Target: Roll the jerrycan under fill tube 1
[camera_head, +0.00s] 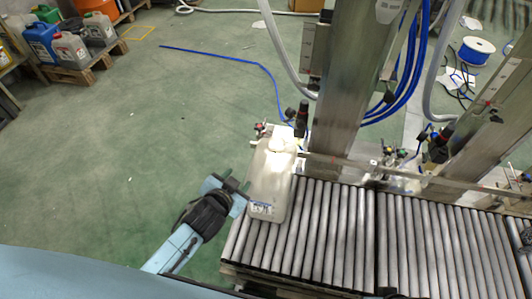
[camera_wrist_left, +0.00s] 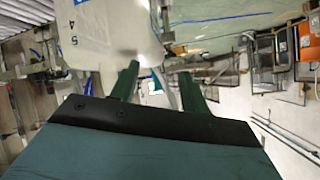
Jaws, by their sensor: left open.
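A whitish, translucent jerrycan (camera_head: 270,183) with a small blue-marked label lies or stands at the left end of the roller conveyor; its pale cap is near the far end. Part of it fills the top of the left wrist view (camera_wrist_left: 105,30). My left gripper (camera_head: 236,180) is just left of the jerrycan, open with nothing between its fingers. Its two dark green fingers (camera_wrist_left: 157,75) point toward the jerrycan's side in the wrist view. I cannot tell whether they touch it. Fill tube 1 cannot be singled out. My right gripper does not show.
The roller conveyor (camera_head: 335,230) runs right from the jerrycan and is bare there. A metal column (camera_head: 345,85) with hoses stands behind it; another stands at right. Blue hoses (camera_head: 408,75) hang between them. Other canisters (camera_head: 70,48) sit on a far-left pallet.

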